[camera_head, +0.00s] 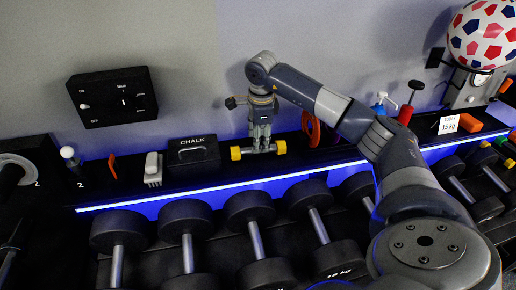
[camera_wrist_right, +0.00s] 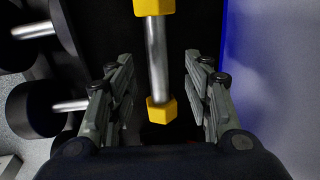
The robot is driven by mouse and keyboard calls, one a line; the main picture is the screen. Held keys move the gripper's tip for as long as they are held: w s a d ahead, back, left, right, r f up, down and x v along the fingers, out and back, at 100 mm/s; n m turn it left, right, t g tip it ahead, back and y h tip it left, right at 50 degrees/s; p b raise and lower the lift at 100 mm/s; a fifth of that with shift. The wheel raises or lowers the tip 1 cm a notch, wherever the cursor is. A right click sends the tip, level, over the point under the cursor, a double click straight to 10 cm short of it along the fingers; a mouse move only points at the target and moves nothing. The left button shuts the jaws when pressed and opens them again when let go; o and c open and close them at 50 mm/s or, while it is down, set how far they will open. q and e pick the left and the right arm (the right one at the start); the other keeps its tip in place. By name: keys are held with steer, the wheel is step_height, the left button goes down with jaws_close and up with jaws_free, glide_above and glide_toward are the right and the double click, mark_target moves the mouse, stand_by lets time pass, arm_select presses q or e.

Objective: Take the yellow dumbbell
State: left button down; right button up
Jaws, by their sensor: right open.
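The yellow dumbbell has yellow hexagonal ends and a silver bar. It lies on the black shelf (camera_head: 222,168) in the head view, and one yellow end (camera_head: 236,153) shows left of my right gripper (camera_head: 259,147), the other to its right. In the right wrist view the dumbbell's bar (camera_wrist_right: 158,62) runs between the two open fingers of my right gripper (camera_wrist_right: 158,105). Clear gaps show on both sides, and the fingers do not appear to touch it. The gripper hides the bar's middle in the head view. My left gripper is not in view.
A black chalk box (camera_head: 193,150) and a grey-white object (camera_head: 153,169) stand left on the shelf. Large black dumbbells (camera_head: 250,210) line the rack below. A spotted ball (camera_head: 484,34) sits at upper right.

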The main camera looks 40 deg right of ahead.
steer(key=f+p, duration=0.1)
steer(key=f, duration=0.2)
steer(key=shift+w+d+f+p, duration=0.1)
steer(key=shift+d+f+p, duration=0.1)
steer(key=shift+p, duration=0.1)
steer(key=shift+w+d+f, duration=0.1)
steer(key=shift+f, duration=0.3)
jaws_close()
steer(key=shift+r, duration=0.1)
